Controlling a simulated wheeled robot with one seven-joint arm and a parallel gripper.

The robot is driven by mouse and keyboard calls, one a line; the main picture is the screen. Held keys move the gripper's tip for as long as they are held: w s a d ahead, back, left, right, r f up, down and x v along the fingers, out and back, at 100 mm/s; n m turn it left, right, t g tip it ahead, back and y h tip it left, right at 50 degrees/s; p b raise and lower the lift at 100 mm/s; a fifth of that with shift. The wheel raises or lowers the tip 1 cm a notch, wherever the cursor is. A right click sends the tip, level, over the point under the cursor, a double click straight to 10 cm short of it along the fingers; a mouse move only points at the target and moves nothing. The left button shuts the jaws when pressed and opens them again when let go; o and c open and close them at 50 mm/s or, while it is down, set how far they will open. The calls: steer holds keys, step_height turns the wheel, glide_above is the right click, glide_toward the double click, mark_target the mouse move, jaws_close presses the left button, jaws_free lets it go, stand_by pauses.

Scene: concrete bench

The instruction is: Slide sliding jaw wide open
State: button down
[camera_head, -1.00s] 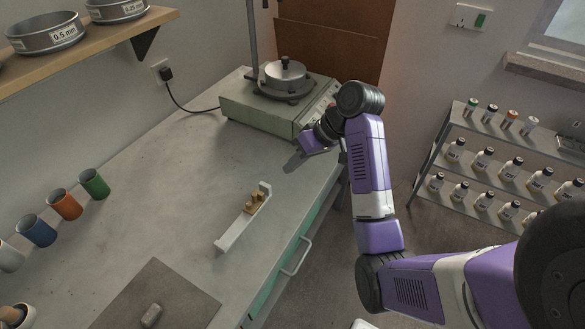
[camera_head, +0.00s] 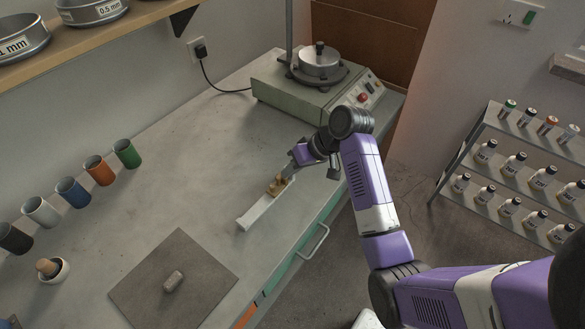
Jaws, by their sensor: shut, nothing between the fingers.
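A pale rail-like device (camera_head: 258,212) lies on the concrete bench, running from lower left to upper right. A tan-brown sliding jaw (camera_head: 276,186) sits on it near its upper-right end. My gripper (camera_head: 289,172) is shut and empty, low over that end of the rail, close beside the jaw on its upper-right side. I cannot tell whether the fingertips touch the jaw. The gripper hides the far end of the rail.
A sieve-shaker-like machine (camera_head: 310,95) with a metal lid stands behind my gripper. A dark mat (camera_head: 200,262) with a small grey block lies at the front. Several coloured cups (camera_head: 100,170) stand along the left. The bench left of the rail is clear.

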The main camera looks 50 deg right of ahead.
steer(key=a+p, duration=0.3)
steer(key=a, duration=0.2)
steer(key=shift+a+r+p, duration=0.15)
steer(key=shift+p, duration=0.15)
steer(key=shift+a, duration=0.2)
